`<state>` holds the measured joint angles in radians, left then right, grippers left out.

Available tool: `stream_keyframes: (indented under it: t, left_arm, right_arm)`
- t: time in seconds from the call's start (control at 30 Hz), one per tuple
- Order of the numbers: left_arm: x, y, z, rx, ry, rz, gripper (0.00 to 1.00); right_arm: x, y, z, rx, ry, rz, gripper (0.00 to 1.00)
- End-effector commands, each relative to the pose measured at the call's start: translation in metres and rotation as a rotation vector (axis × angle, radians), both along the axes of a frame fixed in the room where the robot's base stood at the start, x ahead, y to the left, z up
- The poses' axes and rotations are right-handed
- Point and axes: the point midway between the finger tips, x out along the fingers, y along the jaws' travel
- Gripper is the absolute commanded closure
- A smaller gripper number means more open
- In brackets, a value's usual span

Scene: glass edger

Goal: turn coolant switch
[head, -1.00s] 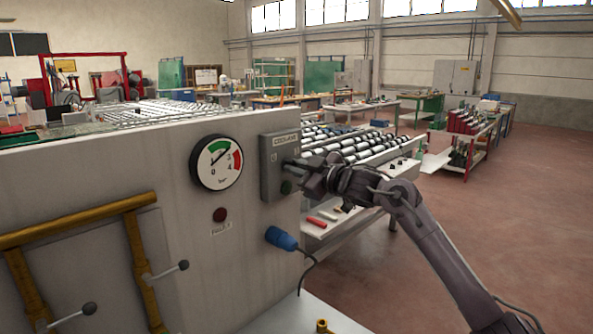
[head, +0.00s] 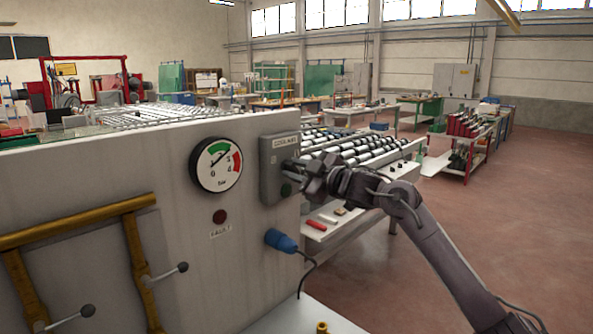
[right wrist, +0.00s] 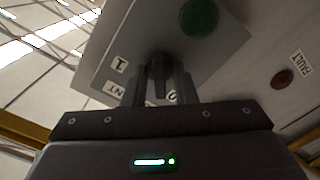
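The grey coolant switch box (head: 279,165) is on the right end of the machine's front panel, its COOLANT label at the top and a green lamp (head: 286,190) low down. My right gripper (head: 292,168) is at its face and hides the switch knob in the head view. In the right wrist view the dark knob (right wrist: 159,70) stands between the two fingers (right wrist: 162,88), which look closed on its sides. The box shows tilted there, with the I and 0 marks on either side of the knob and the green lamp (right wrist: 199,17) above. My left gripper is not in view.
A pressure gauge (head: 216,164) and a dark red FAULT lamp (head: 219,217) are left of the box. A blue plug (head: 281,240) with a cable sticks out below it. Yellow pipes (head: 80,218) with levers are at lower left. Open floor lies to the right.

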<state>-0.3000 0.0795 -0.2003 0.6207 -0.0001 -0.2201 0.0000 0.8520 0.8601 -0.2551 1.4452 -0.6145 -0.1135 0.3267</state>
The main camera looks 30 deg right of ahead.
Motion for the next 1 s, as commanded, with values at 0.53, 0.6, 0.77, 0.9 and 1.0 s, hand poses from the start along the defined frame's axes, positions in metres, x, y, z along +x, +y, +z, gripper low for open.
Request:
stream_keyframes:
  t: [0.53, 0.6, 0.77, 0.9, 1.0]
  left_arm:
    - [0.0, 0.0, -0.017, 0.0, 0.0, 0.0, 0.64]
    - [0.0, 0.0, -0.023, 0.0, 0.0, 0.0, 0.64]
    - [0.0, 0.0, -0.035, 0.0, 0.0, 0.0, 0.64]
    - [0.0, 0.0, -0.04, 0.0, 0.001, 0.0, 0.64]
    - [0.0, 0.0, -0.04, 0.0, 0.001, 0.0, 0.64]
  right_arm:
    - [-0.024, -0.009, -0.005, -0.003, 0.001, -0.003, 0.67]
    - [-0.036, -0.014, -0.006, -0.003, 0.001, -0.003, 0.67]
    - [-0.059, -0.022, -0.005, -0.002, 0.001, -0.003, 0.67]
    - [-0.071, -0.026, -0.003, 0.0, 0.001, -0.001, 0.67]
    - [-0.074, -0.026, -0.001, 0.0, 0.0, 0.0, 0.67]
